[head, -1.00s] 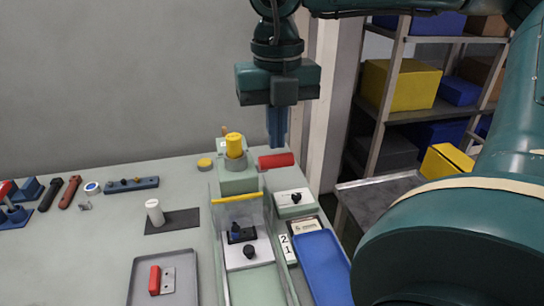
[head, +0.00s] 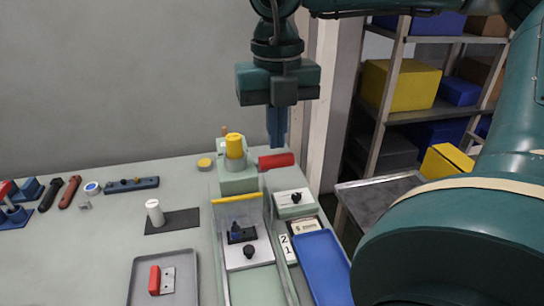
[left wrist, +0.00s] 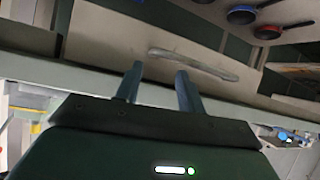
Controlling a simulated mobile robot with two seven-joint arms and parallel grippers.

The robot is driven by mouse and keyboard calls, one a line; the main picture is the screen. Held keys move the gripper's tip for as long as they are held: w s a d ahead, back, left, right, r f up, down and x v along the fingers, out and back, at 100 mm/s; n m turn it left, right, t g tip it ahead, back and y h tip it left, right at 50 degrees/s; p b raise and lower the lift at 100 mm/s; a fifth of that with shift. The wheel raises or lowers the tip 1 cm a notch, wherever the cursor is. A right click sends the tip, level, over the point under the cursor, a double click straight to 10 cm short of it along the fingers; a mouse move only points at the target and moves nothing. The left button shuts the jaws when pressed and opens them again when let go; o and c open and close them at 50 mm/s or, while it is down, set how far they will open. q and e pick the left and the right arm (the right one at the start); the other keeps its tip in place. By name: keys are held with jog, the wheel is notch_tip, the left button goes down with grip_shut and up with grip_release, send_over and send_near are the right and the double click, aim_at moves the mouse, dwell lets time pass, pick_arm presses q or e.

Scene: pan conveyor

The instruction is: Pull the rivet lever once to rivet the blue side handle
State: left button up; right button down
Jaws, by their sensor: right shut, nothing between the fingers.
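The riveting station (head: 238,182) is a pale green block with a yellow cylinder (head: 234,146) on top, at the back of the table in the head view. Its red lever grip (head: 277,161) sticks out to the right, nearly level. My right gripper (head: 277,146) points down just above and behind the red grip; its blue fingers are shut and empty, and I cannot tell whether they touch it. A dark part with some blue (head: 237,235), perhaps the side handle, sits in the fixture before the station. My left gripper (left wrist: 157,77) is open and empty in the left wrist view.
A yellow bar (head: 237,199) crosses the clear-walled fixture. A blue tray (head: 322,268) and a switch box (head: 294,203) lie to its right. A grey tray (head: 188,262) with a red-handled part is at left. Pans (left wrist: 268,32) show in the left wrist view.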

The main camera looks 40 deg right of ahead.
aim_at(278, 163)
pick_arm(q)
jog(key=shift+f, duration=0.1)
pick_arm(e)
jog(key=shift+f, duration=0.1)
jog(key=shift+s+a+f+b, duration=0.1)
jog(key=shift+s+f+b, duration=0.05)
jog(key=shift+f+b, duration=0.65)
jog(key=shift+s+a+f+b, duration=0.1)
jog(key=shift+s+f+b, duration=0.15)
jog(key=shift+f+b, duration=1.4)
jog(key=shift+b, duration=0.2)
jog(key=shift+s+a+f+b, duration=0.1)
jog(key=shift+f+b, duration=0.35)
pick_arm(q)
jog(key=f, duration=0.1)
jog(key=f+n, duration=0.1)
jog(key=f, duration=0.1)
jog(key=shift+d+f+t+h, duration=0.1)
jog(key=shift+d+t+h, duration=0.1)
jog(key=shift+t+h, duration=0.1)
